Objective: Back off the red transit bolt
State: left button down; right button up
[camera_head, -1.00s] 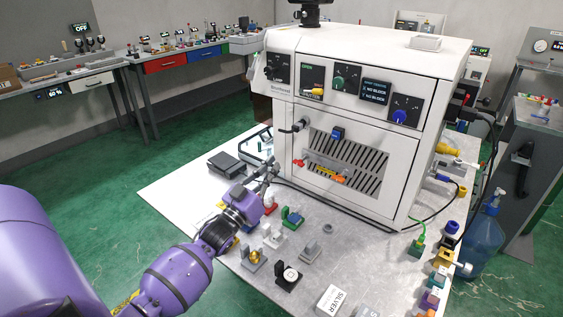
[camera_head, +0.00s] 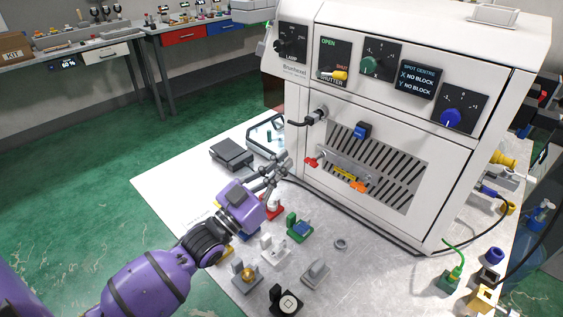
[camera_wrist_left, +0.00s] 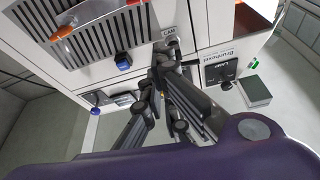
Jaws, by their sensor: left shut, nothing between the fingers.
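In the left wrist view a red piece at the top edge (camera_wrist_left: 132,3) appears to be the same bolt, partly cut off. My left gripper (camera_head: 284,164) is shut and empty, left of the bolt and a little apart from it in the head view. Its dark fingers (camera_wrist_left: 163,62) also show in the left wrist view, close to a dark latch handle on the panel. My right gripper is not in view.
The white machine (camera_head: 400,130) carries a black handle (camera_head: 318,115), a blue knob (camera_head: 362,131) and an orange piece (camera_head: 360,187). Several small fixtures, one green (camera_head: 298,227), stand on the table below my left arm. A cable runs along the machine's base.

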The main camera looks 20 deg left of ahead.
pick_arm(q)
notch_tip(320, 180, up, 3)
jog(key=p, duration=0.1)
send_over(312, 162)
jog(key=s+a, duration=0.1)
jog(key=s, duration=0.2)
jog(key=f, duration=0.4)
jog(key=shift+w+a+f, duration=0.15)
jog(key=shift+a+f, duration=0.1)
jog(key=shift+a, duration=0.05)
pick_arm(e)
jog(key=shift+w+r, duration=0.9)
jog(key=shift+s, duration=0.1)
